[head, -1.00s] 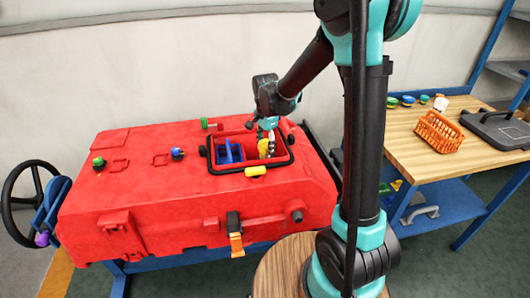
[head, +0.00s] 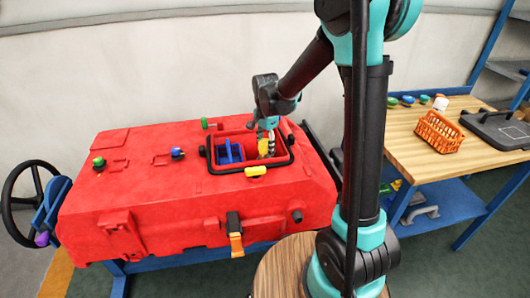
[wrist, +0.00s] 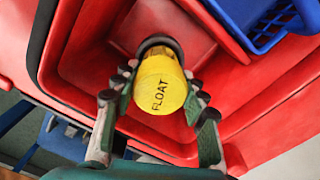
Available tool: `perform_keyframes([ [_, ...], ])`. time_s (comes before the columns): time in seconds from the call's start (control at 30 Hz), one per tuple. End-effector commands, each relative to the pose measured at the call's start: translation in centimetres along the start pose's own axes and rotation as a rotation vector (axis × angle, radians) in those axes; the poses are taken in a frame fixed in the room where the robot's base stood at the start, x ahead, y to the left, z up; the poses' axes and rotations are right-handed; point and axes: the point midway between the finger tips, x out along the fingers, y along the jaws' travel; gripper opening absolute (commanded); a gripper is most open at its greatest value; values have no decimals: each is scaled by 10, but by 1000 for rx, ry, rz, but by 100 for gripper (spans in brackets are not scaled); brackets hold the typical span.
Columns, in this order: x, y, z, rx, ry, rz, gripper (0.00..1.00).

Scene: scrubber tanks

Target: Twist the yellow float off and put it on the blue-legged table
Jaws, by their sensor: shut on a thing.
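The yellow float (wrist: 160,85), a short cylinder marked FLOAT, sits between the fingers of my gripper (wrist: 158,103) in the wrist view. My gripper is shut on it. Behind the float is a dark round collar, inside the red tank's opening. In the head view my gripper (head: 267,131) reaches down into the opening of the red tank (head: 160,215), and the float (head: 263,146) shows partly below it. The blue-legged table (head: 412,151) with a wooden top stands at the right.
A blue basket (head: 228,152) sits in the opening left of the float. An orange basket (head: 438,132), several small caps and a dark case (head: 498,130) are on the table. Its front left top is clear. A black-rimmed wheel (head: 10,200) stands left of the tank.

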Motion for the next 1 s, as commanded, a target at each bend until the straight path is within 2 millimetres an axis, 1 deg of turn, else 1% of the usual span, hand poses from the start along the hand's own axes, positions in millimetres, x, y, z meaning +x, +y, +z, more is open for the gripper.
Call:
perform_keyframes([
  [1.0, -14, 0, 0, 1, 0, 0, 0],
])
